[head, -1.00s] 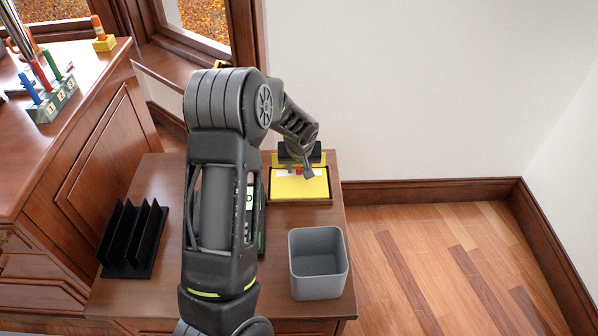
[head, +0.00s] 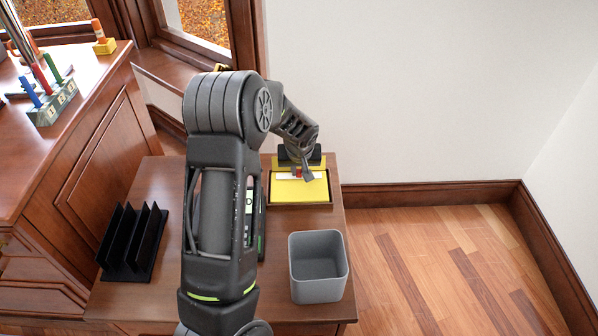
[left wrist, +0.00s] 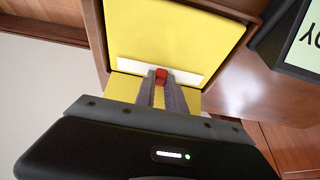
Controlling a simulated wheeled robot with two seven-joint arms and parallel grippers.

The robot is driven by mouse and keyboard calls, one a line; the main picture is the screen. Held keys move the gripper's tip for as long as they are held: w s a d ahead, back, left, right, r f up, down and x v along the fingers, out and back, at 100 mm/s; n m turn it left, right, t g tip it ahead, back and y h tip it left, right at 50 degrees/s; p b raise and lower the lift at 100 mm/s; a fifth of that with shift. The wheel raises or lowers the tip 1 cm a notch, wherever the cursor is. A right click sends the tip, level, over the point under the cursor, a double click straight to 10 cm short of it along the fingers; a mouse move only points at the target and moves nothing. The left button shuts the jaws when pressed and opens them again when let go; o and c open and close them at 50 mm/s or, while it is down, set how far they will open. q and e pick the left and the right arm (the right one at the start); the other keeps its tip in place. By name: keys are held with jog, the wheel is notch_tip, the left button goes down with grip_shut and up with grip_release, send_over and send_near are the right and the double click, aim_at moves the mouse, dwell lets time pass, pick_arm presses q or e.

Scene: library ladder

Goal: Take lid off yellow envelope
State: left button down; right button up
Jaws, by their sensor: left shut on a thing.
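The yellow envelope (head: 300,190) lies in a dark-rimmed holder on the low wooden cabinet, near the wall. In the left wrist view the yellow envelope (left wrist: 170,30) fills the upper middle, with a white strip (left wrist: 128,66) along its near edge. My left gripper (head: 302,176) is over the back part of the envelope. In the left wrist view its fingers (left wrist: 161,82) are shut on a small red tab at the white strip. Whether the white strip or a lid is lifted cannot be told. My right gripper is not in view.
A grey open bin (head: 318,268) stands at the cabinet's front right. A black slotted rack (head: 132,242) stands at the left. A higher wooden desk (head: 60,180) rises at the left.

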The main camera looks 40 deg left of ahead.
aim_at(299, 172)
pick_arm(q)
notch_tip(299, 172, up, 10)
jog(key=p, duration=0.1)
jog(key=shift+p, duration=0.4)
jog(key=shift+f, duration=0.15)
